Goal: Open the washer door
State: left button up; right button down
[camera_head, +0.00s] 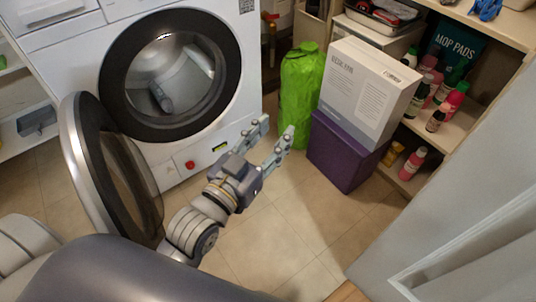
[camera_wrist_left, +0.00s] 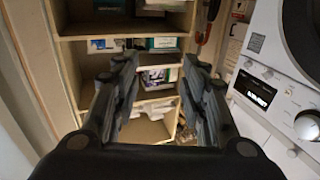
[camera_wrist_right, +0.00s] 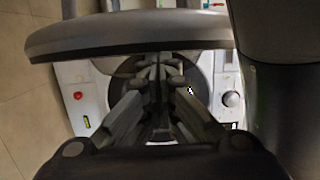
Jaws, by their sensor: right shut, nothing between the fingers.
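The white washer (camera_head: 185,160) stands at upper left in the head view, its dark-ringed round opening (camera_head: 115,75) uncovered. Its round door (camera_head: 70,150), with a silver rim and dark glass, stands swung far out on the left. My left gripper (camera_head: 278,143) is open and empty in front of the washer's lower right side; its spread fingers also show in the left wrist view (camera_wrist_left: 160,75). My right gripper (camera_wrist_right: 155,75) is shut and empty in the right wrist view, with the door rim (camera_wrist_right: 130,35) across the view just beyond it. The head view does not show the right gripper.
A green bag (camera_head: 300,95), a purple box (camera_head: 340,155) and a white box (camera_head: 368,90) stand right of my left gripper. Shelves with bottles (camera_head: 450,100) are behind them. A pale panel (camera_head: 460,220) fills the lower right. The tiled floor between is clear.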

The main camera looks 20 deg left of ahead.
pick_arm(q)
jog(key=shift+s+a+f+g, duration=0.15)
jog(key=shift+f+g, duration=0.35)
jog(key=shift+f, duration=0.35)
pick_arm(e)
jog(key=shift+s+a+r, duration=0.1)
jog(key=shift+s+a, duration=0.35)
jog(key=shift+s, duration=0.2)
jog(key=shift+s+a, duration=0.4)
jog(key=shift+s, duration=0.25)
jog(key=shift+d, duration=0.1)
